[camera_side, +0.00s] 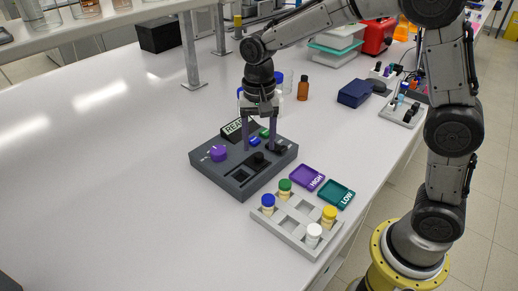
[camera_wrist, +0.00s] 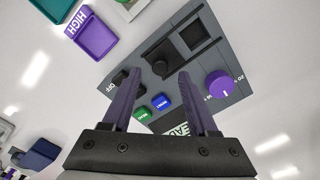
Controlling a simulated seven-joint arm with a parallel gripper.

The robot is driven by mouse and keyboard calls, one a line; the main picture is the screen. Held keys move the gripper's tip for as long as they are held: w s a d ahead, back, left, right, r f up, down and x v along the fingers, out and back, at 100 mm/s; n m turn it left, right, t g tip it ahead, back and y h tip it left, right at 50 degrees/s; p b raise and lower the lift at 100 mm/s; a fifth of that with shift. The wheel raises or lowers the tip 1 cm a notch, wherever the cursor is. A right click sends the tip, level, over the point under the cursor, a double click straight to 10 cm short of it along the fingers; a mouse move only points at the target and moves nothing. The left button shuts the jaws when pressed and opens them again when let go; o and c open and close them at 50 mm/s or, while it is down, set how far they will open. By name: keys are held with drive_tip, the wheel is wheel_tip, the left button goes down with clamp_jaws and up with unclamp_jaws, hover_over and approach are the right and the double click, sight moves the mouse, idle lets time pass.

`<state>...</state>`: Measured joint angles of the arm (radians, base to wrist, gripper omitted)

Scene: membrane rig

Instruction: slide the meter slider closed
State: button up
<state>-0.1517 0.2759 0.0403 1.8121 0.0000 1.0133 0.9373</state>
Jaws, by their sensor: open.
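The dark grey meter box (camera_side: 205,165) lies on the white bench and also shows in the wrist view (camera_wrist: 235,85). What looks like its slider, a black piece with a raised knob (camera_wrist: 160,58), sits beside an open square well (camera_wrist: 195,35); in the side view the black knob (camera_side: 258,158) stands near the box's front. My gripper (camera_side: 259,148) points down over the box, open, with its two purple fingers apart. In the wrist view the gripper (camera_wrist: 158,74) has nothing between its fingers, and the slider knob lies just beyond their tips. Contact cannot be told.
The box carries a purple dial (camera_wrist: 220,84), a green button (camera_wrist: 139,115), a blue button (camera_wrist: 161,101), black switches (camera_wrist: 126,80) and a label plate (camera_side: 233,127). A vial rack (camera_side: 283,234), purple tray (camera_side: 307,177) and green tray (camera_side: 337,194) are close by. The bench left is clear.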

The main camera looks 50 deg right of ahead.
sight(259, 154)
drive_tip(key=shift+f, duration=1.55)
clamp_jaws()
drive_tip(key=shift+r, duration=0.1)
